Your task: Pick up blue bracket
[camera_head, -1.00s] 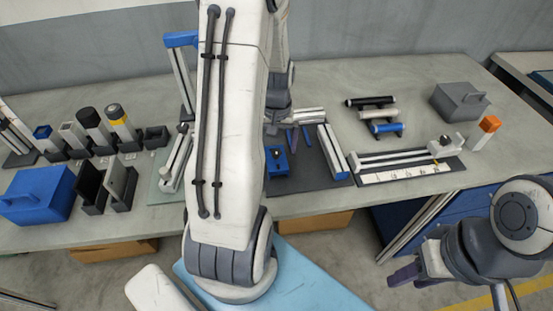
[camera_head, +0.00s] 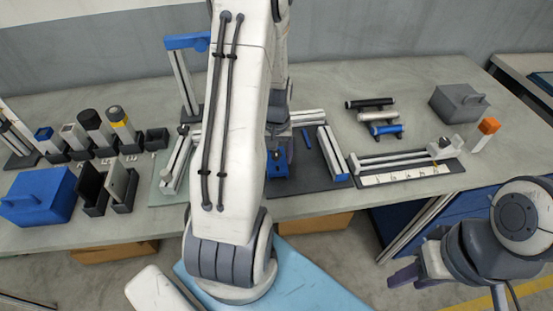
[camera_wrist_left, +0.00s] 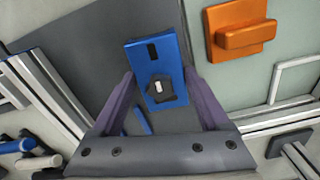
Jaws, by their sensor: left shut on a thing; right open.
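The blue bracket is a flat blue block with a dark slot and a dark knob. In the head view the blue bracket (camera_head: 279,180) shows beside my left arm, partly hidden by it, over the dark mat. In the left wrist view the bracket (camera_wrist_left: 138,60) lies between the fingers of my left gripper (camera_wrist_left: 158,82), which is shut on it. I cannot tell whether it is clear of the mat. My left fingertips are hidden in the head view. My right gripper (camera_head: 412,272) is open and empty at the lower right, off the table.
A thin blue strip (camera_head: 306,138) lies on the mat near a silver rail (camera_head: 333,150). A ruler fixture (camera_head: 400,178) and several small cylinders stand to the right. A blue box (camera_head: 35,195) and dark holders are on the left. An orange block (camera_wrist_left: 235,30) shows in the wrist view.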

